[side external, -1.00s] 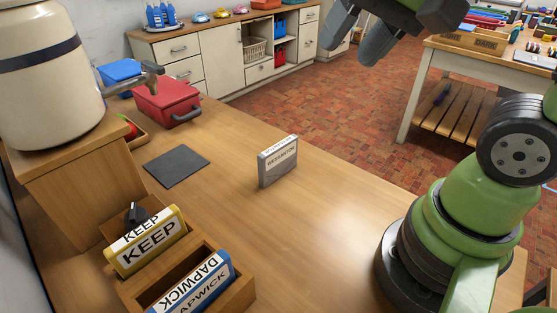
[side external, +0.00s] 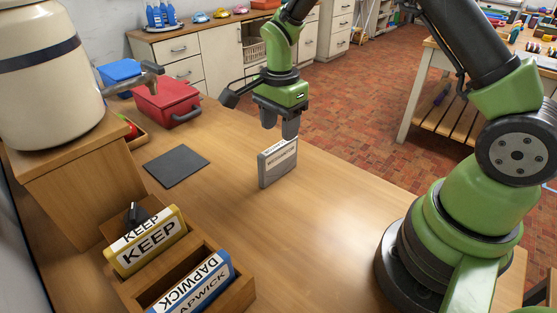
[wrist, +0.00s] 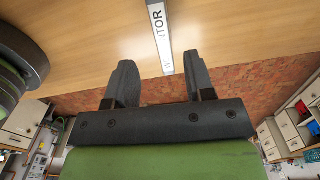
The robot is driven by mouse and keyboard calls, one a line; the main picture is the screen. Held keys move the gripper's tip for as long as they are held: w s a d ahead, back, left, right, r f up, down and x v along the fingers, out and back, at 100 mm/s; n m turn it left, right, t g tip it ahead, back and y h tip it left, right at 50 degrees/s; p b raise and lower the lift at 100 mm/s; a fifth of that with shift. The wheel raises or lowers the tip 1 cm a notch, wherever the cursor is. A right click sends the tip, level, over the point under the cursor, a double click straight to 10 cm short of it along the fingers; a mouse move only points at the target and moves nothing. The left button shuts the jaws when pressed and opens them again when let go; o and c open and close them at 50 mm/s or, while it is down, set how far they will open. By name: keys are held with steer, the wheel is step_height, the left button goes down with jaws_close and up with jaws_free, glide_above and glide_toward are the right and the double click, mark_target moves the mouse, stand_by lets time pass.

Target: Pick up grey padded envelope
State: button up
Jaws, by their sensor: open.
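The grey padded envelope (side external: 278,169) stands upright on its edge on the wooden table, as a thin grey slab with a white lettered strip along its top. My gripper (side external: 280,125) points down just above it, open and empty. Its fingers are close to the envelope's top edge in the side view; I cannot tell if they touch. In the wrist view the envelope's narrow labelled edge (wrist: 162,40) runs up from between the two fingertips (wrist: 159,62). Its lower part is hidden there.
A dark flat mat (side external: 177,166) lies left of the envelope. A wooden rack (side external: 236,292) with a yellow KEEP binder (side external: 146,241) and a blue one (side external: 196,285) stands at front left. A red box (side external: 166,101) is at back left. The table right of the envelope is clear.

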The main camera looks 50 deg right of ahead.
mark_target(280, 144)
steer(key=f, duration=0.6)
steer(key=shift+w+d+f, duration=0.15)
steer(key=shift+d+f, duration=0.1)
jaws_close()
